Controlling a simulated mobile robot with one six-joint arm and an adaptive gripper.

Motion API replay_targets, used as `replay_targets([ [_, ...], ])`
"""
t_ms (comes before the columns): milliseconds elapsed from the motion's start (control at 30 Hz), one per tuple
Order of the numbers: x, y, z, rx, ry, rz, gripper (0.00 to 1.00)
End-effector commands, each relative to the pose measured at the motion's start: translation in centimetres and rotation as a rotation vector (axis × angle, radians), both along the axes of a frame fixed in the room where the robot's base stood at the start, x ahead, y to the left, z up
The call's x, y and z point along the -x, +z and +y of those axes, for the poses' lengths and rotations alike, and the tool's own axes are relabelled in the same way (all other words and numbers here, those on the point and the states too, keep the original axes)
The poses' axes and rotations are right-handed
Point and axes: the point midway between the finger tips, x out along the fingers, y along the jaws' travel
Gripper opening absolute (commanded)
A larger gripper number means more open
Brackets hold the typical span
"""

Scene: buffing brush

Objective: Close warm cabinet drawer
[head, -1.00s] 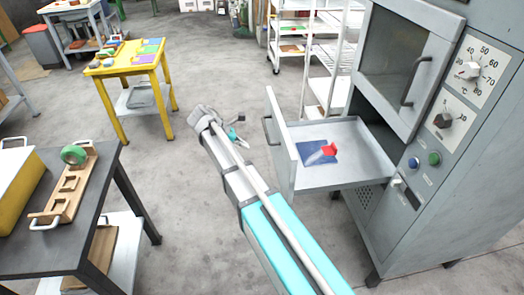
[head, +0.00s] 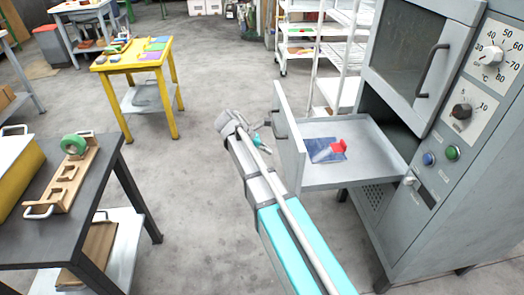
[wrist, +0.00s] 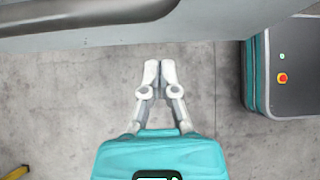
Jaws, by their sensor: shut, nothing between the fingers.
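The warm cabinet (head: 400,215) stands at the right of the head view. Its grey drawer (head: 355,180) is pulled well out, with a tall front panel (head: 291,145) and a handle (head: 279,125) on its outer face. My gripper (head: 267,149) is in front of that panel, on its outer side, below and left of the handle. In the wrist view my gripper's fingers (wrist: 160,70) are together and empty. A grey surface (wrist: 200,22), seemingly the drawer front, crosses the top of that view, and a gap shows between it and the fingertips.
The oven door (head: 415,75) above is shut. A white rack (head: 345,60) stands behind. A dark table (head: 110,175) and a yellow table (head: 135,65) are at left, with clear floor between.

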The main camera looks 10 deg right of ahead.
Motion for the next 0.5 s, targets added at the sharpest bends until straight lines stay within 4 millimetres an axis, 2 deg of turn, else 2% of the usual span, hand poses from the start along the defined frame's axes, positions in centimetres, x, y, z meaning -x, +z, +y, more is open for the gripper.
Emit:
replay_targets([
  [67,0.0,-1.0,-0.7,0.000,-0.001,0.000,0.00],
  [300,0.1,-0.6,-3.6,0.000,-0.003,0.000,0.00],
  [500,0.0,-0.6,-4.6,0.001,-0.001,0.000,0.00],
])
